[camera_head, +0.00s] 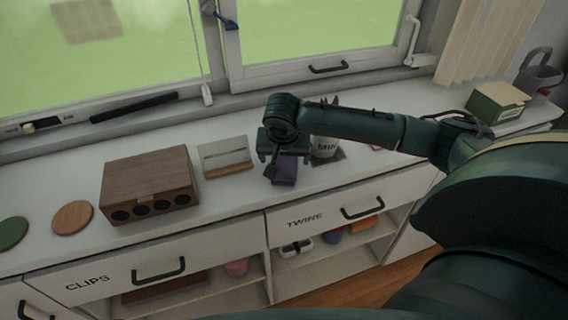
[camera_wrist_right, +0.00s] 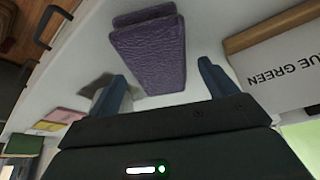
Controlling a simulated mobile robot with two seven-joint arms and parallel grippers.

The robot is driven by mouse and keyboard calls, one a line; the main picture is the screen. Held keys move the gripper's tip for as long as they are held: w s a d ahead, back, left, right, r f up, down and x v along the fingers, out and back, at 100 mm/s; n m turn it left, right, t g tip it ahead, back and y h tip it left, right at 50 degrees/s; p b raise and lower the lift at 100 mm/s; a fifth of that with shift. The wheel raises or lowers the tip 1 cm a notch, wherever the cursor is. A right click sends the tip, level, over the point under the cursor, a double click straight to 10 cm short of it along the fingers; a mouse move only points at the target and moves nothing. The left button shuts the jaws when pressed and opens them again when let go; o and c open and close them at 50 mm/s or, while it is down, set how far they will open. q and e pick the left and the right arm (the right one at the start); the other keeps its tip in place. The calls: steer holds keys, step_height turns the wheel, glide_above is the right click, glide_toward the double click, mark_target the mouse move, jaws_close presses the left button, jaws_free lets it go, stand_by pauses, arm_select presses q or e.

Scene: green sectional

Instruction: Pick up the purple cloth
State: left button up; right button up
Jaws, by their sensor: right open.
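The purple cloth (camera_head: 285,168) lies folded on the white counter, near its front edge, below and partly behind my right gripper. In the right wrist view the folded purple cloth (camera_wrist_right: 150,52) shows at the top centre, ahead of the fingertips and roughly between their lines. I cannot tell whether a finger touches the cloth. My left gripper is not in view.
A wooden box (camera_head: 150,186) with round holes and a small card on a wooden stand (camera_head: 225,157) are to the left. Round coasters (camera_head: 72,217) lie far left. Drawers and shelves are below the counter.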

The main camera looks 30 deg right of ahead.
steer(key=shift+f+p, duration=0.3)
steer(key=shift+p, duration=0.1)
stand_by(0.8)
steer(key=c, duration=1.2)
steer(key=shift+o, duration=0.2)
